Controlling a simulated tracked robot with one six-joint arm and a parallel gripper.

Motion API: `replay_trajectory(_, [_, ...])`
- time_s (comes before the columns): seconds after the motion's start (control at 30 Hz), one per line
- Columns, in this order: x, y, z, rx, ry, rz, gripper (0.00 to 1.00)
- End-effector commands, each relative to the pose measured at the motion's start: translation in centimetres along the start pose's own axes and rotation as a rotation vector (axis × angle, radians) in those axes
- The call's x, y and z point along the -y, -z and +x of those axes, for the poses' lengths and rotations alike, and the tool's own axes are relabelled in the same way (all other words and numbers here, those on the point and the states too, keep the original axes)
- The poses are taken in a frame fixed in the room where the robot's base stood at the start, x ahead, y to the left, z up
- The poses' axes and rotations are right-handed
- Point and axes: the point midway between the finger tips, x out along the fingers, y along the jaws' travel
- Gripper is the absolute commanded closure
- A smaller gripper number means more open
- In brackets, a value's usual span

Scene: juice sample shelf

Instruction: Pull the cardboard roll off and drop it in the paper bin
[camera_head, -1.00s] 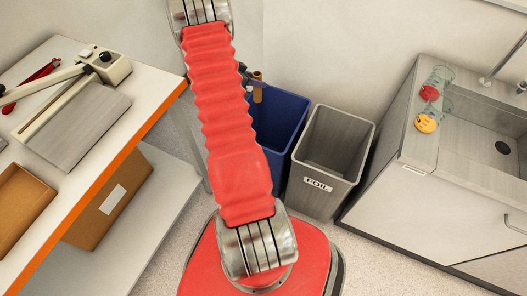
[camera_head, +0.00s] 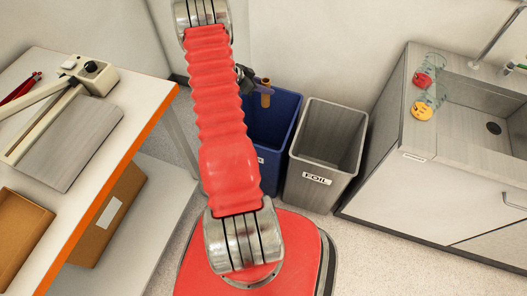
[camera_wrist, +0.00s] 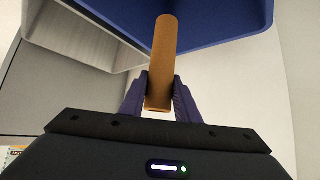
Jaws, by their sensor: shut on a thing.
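The brown cardboard roll (camera_wrist: 164,48) is held lengthwise between the two dark fingers of my gripper (camera_wrist: 159,92) in the wrist view. Its far end reaches over the opening of the blue bin. In the head view the roll (camera_head: 266,93) hangs upright over the left part of the blue bin (camera_head: 285,120), beside my dark gripper (camera_head: 248,80). My red arm hides part of the bin and most of its label, so I cannot read it. The bin's blue rim (camera_wrist: 225,36) shows in the wrist view.
A grey bin (camera_head: 322,178) marked FOIL stands close to the right of the blue bin. A table (camera_head: 128,125) with an orange edge is at the left. A sink counter (camera_head: 425,150) with a red and a yellow item is at the right.

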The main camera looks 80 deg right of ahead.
Motion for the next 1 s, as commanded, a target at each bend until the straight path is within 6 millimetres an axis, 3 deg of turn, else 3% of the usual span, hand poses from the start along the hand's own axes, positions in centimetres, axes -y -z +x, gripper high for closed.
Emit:
replay_trajectory(0.5, [-0.1,-3.5,3.2,0.001,-0.001,0.0,1.0])
replay_trajectory(0.93, [-0.1,-4.0,3.7,0.0,-0.001,0.002,1.0])
replay_trajectory(0.97, [-0.1,-4.0,3.7,0.0,-0.002,0.002,0.71])
replay_trajectory(1.0, [-0.1,-4.0,3.7,0.0,-0.002,0.002,0.68])
